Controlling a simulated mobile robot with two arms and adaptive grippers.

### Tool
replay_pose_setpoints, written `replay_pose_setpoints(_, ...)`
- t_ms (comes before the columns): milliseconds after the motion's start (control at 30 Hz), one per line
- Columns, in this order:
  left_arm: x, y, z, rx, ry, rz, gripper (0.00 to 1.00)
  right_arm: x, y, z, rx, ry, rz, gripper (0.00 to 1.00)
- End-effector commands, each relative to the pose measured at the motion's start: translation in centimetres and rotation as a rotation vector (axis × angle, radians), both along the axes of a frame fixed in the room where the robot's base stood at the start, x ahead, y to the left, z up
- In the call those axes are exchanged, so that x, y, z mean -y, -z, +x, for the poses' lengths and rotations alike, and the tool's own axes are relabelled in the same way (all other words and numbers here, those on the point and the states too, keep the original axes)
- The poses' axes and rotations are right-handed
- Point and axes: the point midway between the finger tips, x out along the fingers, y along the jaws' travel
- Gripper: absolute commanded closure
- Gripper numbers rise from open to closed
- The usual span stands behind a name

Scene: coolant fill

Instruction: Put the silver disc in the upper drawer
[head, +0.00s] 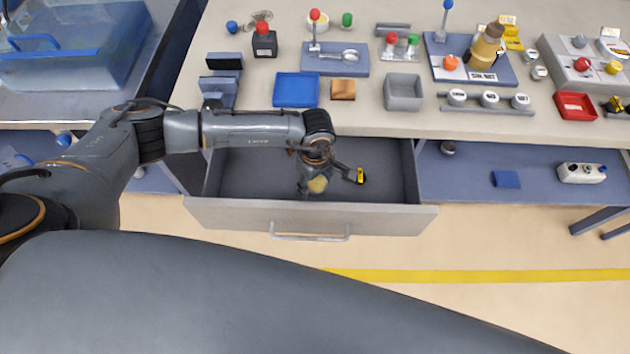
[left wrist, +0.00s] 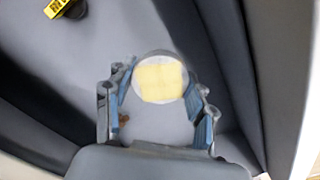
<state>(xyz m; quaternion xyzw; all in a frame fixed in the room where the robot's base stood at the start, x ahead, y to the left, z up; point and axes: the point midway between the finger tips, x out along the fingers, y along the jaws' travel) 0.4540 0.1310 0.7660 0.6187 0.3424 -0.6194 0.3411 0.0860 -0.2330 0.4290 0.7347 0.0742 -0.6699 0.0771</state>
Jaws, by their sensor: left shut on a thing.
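The silver disc (left wrist: 160,80), with a yellow square on its face, is between the fingertips of my left gripper (left wrist: 160,103) in the left wrist view. My left gripper is shut on it. In the head view the left gripper (head: 314,186) reaches down inside the open upper drawer (head: 310,215), and the disc (head: 318,184) shows at its tip. The drawer's grey floor lies beneath the disc; I cannot tell whether they touch. My right gripper is in neither view.
A small yellow and black item (head: 360,176) lies in the drawer right of the gripper. The worktop above holds a blue tray (head: 296,90), a grey bin (head: 404,92), a red tray (head: 575,106) and several other items.

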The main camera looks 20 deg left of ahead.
Motion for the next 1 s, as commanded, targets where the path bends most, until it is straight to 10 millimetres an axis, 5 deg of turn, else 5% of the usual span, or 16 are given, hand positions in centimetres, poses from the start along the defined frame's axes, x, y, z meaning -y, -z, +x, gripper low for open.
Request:
replay_pose_setpoints(400,0.0,4.8,0.0,0.001,0.001,-0.001,0.65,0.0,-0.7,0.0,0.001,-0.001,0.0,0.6)
replay_pose_setpoints(833,0.0,5.6,0.1,0.001,0.002,-0.001,0.65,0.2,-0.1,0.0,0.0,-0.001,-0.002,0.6)
replay_pose_setpoints(867,0.0,5.4,0.0,0.001,0.002,-0.001,0.39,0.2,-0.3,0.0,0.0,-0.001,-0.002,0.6)
replay_pose_setpoints(933,0.0,5.4,0.0,0.001,0.002,-0.001,0.25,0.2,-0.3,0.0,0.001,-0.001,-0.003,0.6)
replay_pose_setpoints(1000,0.0,5.4,0.0,0.001,0.001,-0.001,0.22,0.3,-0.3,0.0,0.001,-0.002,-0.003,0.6)
